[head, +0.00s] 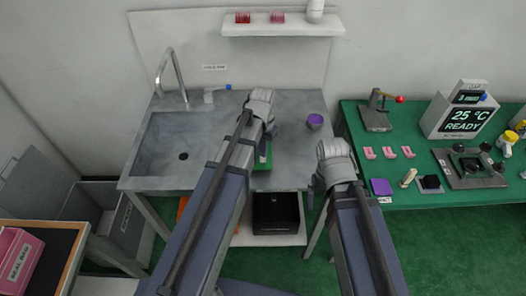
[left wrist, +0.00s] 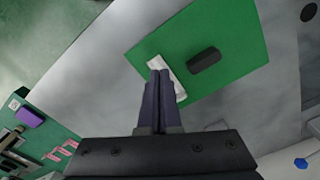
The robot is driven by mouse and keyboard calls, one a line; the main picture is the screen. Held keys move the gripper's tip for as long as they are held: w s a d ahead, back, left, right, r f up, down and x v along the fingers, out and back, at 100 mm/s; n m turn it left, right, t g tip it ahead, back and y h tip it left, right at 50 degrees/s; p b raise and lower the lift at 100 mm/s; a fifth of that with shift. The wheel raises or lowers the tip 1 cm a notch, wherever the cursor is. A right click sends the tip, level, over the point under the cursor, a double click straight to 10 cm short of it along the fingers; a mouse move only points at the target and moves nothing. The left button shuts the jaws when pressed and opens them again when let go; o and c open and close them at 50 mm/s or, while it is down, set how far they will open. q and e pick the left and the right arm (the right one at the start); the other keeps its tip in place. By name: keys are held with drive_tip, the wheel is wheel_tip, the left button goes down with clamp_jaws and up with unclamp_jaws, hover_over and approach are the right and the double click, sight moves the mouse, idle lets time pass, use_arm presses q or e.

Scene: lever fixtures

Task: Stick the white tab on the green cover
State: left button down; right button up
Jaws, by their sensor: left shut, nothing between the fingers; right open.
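The green cover (left wrist: 228,38) lies on the grey counter, with a dark block-shaped handle (left wrist: 205,61) on it. In the head view only a strip of the green cover (head: 264,160) shows beside my left arm. The white tab (left wrist: 181,92) lies flat along one edge of the cover; I cannot tell whether it is stuck down. My left gripper (left wrist: 159,78) is shut and empty, its fingertips over or against the tab and hiding part of it. My right gripper (head: 336,152) is open, right of the cover in front of the counter's right end; its fingers are mostly hidden.
A sink (head: 180,150) with a tap fills the counter's left side. The green table (head: 430,195) on the right holds a lever fixture (head: 376,118), a display box (head: 462,116) and pink pieces (head: 388,153). A shelf (head: 283,28) hangs above.

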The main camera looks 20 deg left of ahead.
sight(263, 159)
use_arm(q)
drive_tip(key=shift+f+b, duration=0.85)
idle(0.6)
wheel_tip(263, 159, up, 7)
drive_tip(key=p, duration=0.7)
drive_tip(key=shift+s+d, duration=0.1)
drive_tip(key=s+d+m+y, duration=0.1)
drive_tip(key=s+d, duration=0.9)
drive_tip(key=s, duration=0.4)
drive_tip(key=shift+d, duration=0.15)
drive_tip(key=shift+r, duration=0.1)
idle(0.9)
